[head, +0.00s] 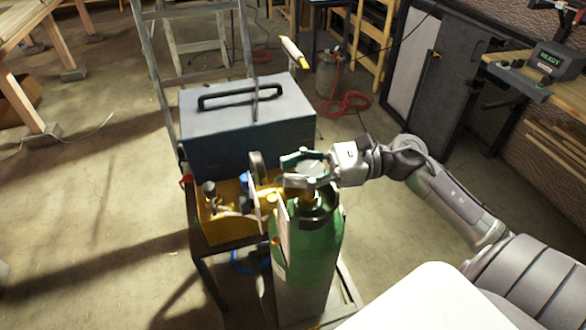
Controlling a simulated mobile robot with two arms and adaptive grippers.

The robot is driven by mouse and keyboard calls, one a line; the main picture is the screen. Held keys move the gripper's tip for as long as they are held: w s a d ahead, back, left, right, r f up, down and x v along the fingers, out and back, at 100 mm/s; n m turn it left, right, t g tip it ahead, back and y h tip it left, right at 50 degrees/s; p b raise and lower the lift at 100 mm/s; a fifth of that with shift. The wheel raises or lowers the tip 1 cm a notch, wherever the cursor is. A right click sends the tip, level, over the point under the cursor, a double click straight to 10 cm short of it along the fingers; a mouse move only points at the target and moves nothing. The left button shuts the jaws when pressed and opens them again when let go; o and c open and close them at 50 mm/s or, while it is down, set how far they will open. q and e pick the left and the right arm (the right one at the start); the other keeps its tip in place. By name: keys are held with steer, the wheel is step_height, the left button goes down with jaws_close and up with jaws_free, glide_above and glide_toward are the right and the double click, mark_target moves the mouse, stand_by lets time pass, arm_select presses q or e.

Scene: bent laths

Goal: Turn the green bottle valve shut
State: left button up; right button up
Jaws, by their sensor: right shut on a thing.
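The green bottle (321,245) stands upright on a low cart, with a green shoulder and a greyer lower body. Its valve (310,168) shows at the top as a grey, rounded handwheel. My right gripper (294,170) reaches in from the right at the height of the handwheel. Its two green-grey fingers lie on either side of the wheel and are shut on it. The fingers and the gripper's body hide part of the wheel and the stem below. My left gripper is not in view.
A yellow tray (212,229) with fittings and a round gauge (258,174) sit close left of the valve. A blue-grey toolbox (245,140) stands behind. A white surface (425,300) fills the near right. Floor to the left is mostly clear.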

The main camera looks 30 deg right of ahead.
steer(key=m+t, duration=0.1)
steer(key=t+h, duration=0.1)
steer(key=shift+w+d+m+t, duration=0.15)
steer(key=shift+m+t, duration=0.15)
steer(key=shift+m, duration=0.1)
steer(key=shift+w+d+m+t+h+p, duration=0.15)
steer(key=shift+m+t+h+p, duration=0.15)
steer(key=shift+m+t+h, duration=0.5)
steer(key=m+t+h+p, duration=0.1)
steer(key=t+h+p, duration=0.1)
steer(key=m+t+h+p, duration=0.1)
steer(key=shift+w+d+r+m, duration=0.15)
steer(key=shift+w+r+m, duration=0.05)
steer(key=shift+w+m, duration=0.1)
steer(key=shift+d+f+m+t+h+p, duration=0.15)
steer(key=shift+m+t+h+p, duration=0.45)
steer(key=shift+p, duration=0.5)
steer(key=shift+f+h, duration=0.1)
steer(key=shift+h, duration=0.2)
steer(key=shift+f, duration=0.1)
